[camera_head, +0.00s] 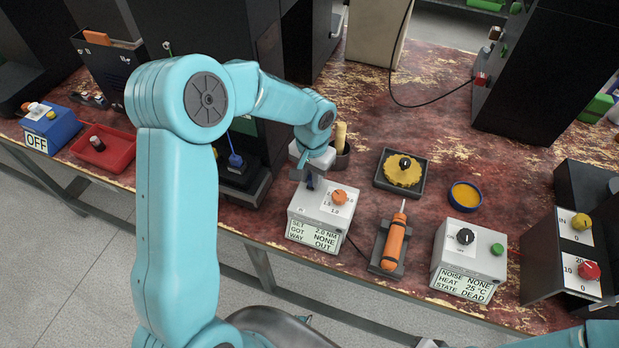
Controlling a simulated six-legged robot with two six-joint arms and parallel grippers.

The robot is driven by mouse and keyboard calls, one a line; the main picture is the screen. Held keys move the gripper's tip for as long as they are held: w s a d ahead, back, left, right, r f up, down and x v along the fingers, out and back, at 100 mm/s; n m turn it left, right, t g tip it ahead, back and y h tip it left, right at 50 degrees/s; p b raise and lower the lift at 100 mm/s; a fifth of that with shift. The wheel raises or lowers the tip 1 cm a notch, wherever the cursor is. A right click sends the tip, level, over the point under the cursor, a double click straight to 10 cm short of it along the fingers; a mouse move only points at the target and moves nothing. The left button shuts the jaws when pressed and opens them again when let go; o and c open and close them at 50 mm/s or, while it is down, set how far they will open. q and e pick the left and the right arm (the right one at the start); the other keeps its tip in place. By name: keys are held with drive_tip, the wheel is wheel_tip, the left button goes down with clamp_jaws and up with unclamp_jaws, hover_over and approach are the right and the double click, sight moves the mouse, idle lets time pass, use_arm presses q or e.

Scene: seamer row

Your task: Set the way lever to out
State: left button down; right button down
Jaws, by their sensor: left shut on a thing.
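A white control box (324,216) stands near the table's front edge. Its label reads SET 2.0 NM, GOT NONE, WAY OUT. An orange knob (339,197) sits on its top. A small dark blue way lever (310,183) stands at the back left of the box top, partly hidden by my gripper. My left gripper (311,178) reaches down over it from behind and is shut on the lever. My right gripper is not in view; only part of my right arm shows at the bottom right.
An orange screwdriver (396,240) lies in a dark holder right of the box. Another white box (468,250) reads STATE DEAD. A black tray (381,179) with a yellow gear and a blue-rimmed dish (465,197) stand behind. A red tray (107,149) is at left.

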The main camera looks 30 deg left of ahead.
use_arm(q)
drive_tip(key=shift+w+r, duration=0.1)
drive_tip(key=shift+w, duration=0.1)
drive_tip(key=c, duration=1)
unclamp_jaws()
drive_tip(key=shift+o, duration=0.2)
wheel_tip(320, 180, up, 16)
drive_tip(key=shift+r, duration=0.1)
drive_tip(key=shift+s, duration=0.1)
